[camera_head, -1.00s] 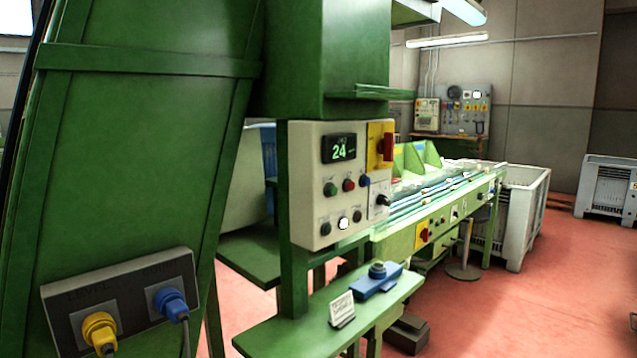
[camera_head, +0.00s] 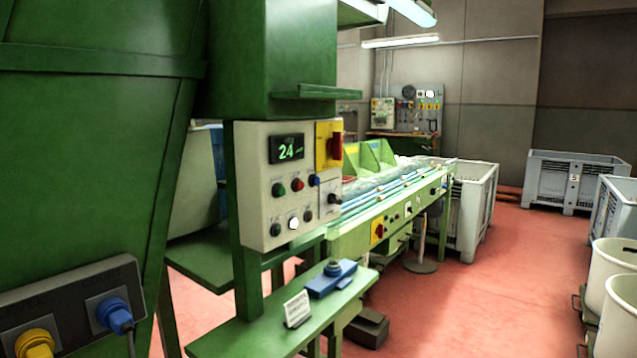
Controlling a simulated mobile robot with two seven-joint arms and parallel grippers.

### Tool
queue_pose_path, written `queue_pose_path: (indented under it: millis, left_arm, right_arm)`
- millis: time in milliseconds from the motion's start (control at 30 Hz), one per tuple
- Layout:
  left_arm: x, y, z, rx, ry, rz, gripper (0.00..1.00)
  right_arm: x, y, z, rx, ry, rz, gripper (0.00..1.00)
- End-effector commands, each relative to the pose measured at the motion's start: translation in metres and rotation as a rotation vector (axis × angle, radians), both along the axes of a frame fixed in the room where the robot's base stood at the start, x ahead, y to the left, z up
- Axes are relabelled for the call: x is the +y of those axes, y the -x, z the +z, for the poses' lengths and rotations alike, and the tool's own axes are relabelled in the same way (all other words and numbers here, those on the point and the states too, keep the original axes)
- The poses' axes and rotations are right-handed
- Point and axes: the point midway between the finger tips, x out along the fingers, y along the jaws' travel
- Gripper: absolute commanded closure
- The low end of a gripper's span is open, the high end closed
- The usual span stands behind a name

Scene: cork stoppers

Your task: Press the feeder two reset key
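A cream control panel (camera_head: 258,212) is fixed to the green machine, left of the picture's middle. It has a display (camera_head: 287,149) reading 24, a red switch on a yellow plate (camera_head: 329,146), a green button (camera_head: 278,190), a red button (camera_head: 298,185), a blue button (camera_head: 314,180) and a lit white button (camera_head: 293,223) between dark ones. The labels are too small to read, so I cannot tell which is the feeder two reset key. More small controls (camera_head: 379,231) sit on the conveyor's side beyond. Neither of my grippers is in view.
A green shelf (camera_head: 240,340) with a blue device (camera_head: 331,281) and a small sign (camera_head: 297,310) juts out below the panel. Grey crates (camera_head: 570,170) and pale bins (camera_head: 612,262) stand at right. The red floor (camera_head: 480,300) between is open.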

Motion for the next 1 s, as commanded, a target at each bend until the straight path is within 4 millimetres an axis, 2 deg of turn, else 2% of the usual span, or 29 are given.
queue_pose_path:
  millis: [33,300,1000]
  left_arm:
    - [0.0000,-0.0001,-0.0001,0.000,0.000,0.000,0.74]
    - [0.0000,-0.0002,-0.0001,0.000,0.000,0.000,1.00]
    - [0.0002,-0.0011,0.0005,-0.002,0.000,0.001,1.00]
  right_arm:
    - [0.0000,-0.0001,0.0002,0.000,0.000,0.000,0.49]
    - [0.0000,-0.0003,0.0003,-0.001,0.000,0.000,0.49]
    - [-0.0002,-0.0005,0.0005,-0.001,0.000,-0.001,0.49]
